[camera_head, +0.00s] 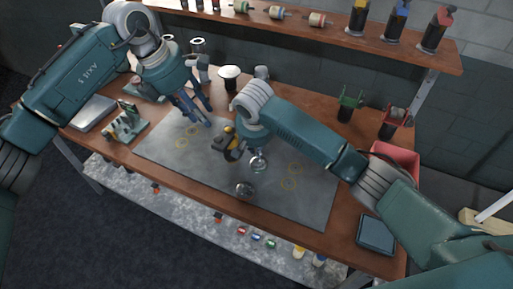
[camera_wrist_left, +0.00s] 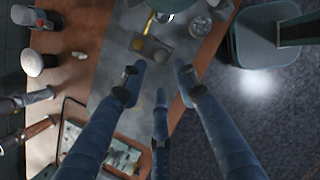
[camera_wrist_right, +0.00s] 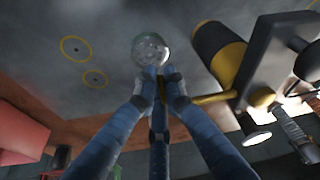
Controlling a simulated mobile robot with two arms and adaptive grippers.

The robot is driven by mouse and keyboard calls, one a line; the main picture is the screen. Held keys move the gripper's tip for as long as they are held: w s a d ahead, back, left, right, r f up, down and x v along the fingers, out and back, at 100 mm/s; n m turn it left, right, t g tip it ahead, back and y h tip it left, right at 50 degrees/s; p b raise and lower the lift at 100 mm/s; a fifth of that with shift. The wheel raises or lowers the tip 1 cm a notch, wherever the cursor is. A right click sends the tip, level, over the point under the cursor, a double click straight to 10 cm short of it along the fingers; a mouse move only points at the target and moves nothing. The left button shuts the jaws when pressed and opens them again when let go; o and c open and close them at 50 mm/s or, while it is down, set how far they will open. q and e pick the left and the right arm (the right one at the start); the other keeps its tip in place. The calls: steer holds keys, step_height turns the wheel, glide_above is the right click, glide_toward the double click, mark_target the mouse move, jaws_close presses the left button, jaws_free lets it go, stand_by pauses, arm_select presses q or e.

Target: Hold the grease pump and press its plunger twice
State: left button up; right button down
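A dark pot with a broad white top (camera_head: 230,76) stands upright at the back of the bench and may be the grease pump; I cannot tell for sure. It seems to show in the left wrist view too (camera_wrist_left: 35,63), left of my fingers and apart from them. My left gripper (camera_head: 197,112) is open and empty above the back left of the grey mat. My right gripper (camera_wrist_right: 161,76) has its fingers drawn together over the mat. A round glass piece (camera_wrist_right: 150,49) shows just beyond its fingertips; contact is unclear. Nothing clearly shows between these fingers.
Green and red holders (camera_head: 348,105) and a red bin (camera_head: 398,160) stand at the right. The mat's front left is clear.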

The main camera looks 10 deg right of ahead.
mark_target(218, 138)
arm_select(q)
steer(key=shift+m, duration=0.3)
jaws_close()
steer(key=shift+w+d+f+m+t+y, duration=0.15)
steer(key=shift+d+f+m+t+y, duration=0.7)
steer(key=shift+m, duration=2.8)
steer(key=shift+w+d+f+m+t+y, duration=0.1)
steer(key=shift+d+f+m+t+y, duration=0.2)
steer(key=shift+f+m, duration=2.25)
steer(key=shift+w+d+m+t+y, duration=0.15)
steer(key=shift+d+m+t+y, duration=0.4)
steer(key=shift+m, duration=4.25)
